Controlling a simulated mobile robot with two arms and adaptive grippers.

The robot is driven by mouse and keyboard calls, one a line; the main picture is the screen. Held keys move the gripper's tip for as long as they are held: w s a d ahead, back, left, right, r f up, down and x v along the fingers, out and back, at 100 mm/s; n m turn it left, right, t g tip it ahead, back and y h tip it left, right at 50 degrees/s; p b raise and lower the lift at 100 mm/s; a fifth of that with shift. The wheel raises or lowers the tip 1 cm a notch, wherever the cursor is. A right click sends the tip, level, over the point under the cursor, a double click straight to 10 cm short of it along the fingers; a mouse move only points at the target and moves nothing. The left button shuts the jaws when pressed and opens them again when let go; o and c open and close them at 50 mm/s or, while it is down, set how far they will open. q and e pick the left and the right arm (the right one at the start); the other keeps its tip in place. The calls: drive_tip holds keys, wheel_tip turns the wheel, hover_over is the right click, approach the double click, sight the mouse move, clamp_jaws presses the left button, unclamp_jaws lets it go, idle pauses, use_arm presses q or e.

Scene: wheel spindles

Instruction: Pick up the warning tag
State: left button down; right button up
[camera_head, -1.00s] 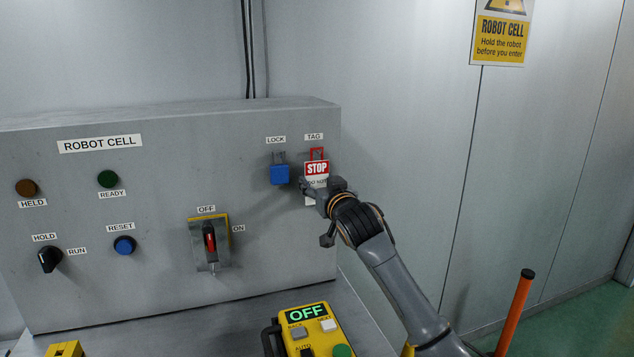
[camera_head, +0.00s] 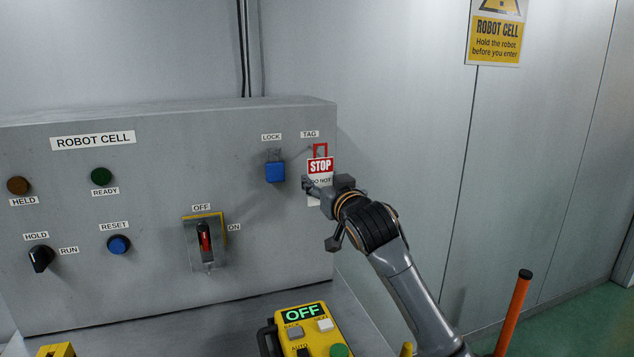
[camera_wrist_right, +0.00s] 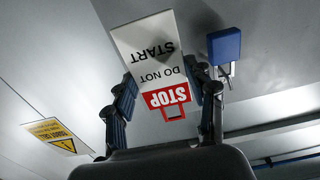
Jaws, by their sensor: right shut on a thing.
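The warning tag (camera_head: 320,167) is white with a red STOP band and a red loop at its top. In the head view it is in front of the grey panel, just below the TAG label, and my gripper hides its lower part. My right gripper (camera_head: 322,188) is shut on it. In the right wrist view the tag (camera_wrist_right: 158,55) appears upside down between the two fingers, reading STOP, DO NOT START. Whether its loop still touches the hook cannot be told. My left gripper is not in view.
A blue padlock (camera_head: 275,172) hangs under the LOCK label, left of the tag. A switch (camera_head: 205,240) and buttons are further left on the panel. A yellow pendant (camera_head: 310,325) reading OFF lies below. An orange post (camera_head: 513,310) stands at right.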

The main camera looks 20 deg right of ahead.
drive_tip(key=s+b, duration=0.2)
drive_tip(key=s, duration=1.1)
drive_tip(key=shift+d, duration=0.25)
drive_tip(key=shift+w, duration=0.1)
